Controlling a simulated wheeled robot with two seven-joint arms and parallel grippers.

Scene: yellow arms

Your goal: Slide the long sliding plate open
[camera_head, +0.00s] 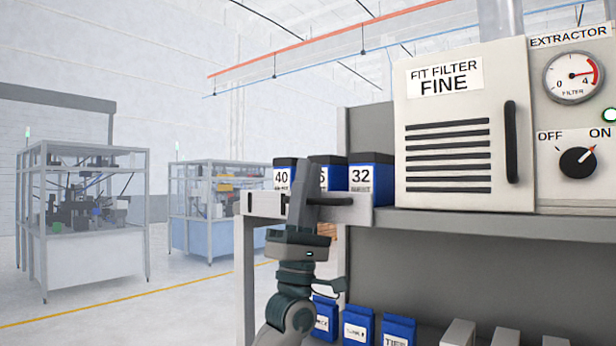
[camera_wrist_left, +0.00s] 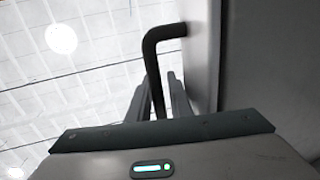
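The light grey sliding plate (camera_head: 262,206) is at the left end of the shelf front, below the blue filter boxes. Its dark bar handle (camera_head: 330,201) lies level along it. In the left wrist view the black bent handle (camera_wrist_left: 152,60) stands out from a pale panel (camera_wrist_left: 203,50). My left gripper (camera_head: 299,208) is at the handle. In the left wrist view its two fingers (camera_wrist_left: 160,98) lie on either side of the bar, close to it. Whether they press on it I cannot tell. My right gripper is in no view.
Numbered filter boxes (camera_head: 361,178) stand just above the plate. A cream cabinet (camera_head: 450,150) with a black upright handle is to the right, beside a dial and OFF/ON knob (camera_head: 577,162). More blue boxes (camera_head: 398,330) are low down. Open floor (camera_head: 120,325) is on the left.

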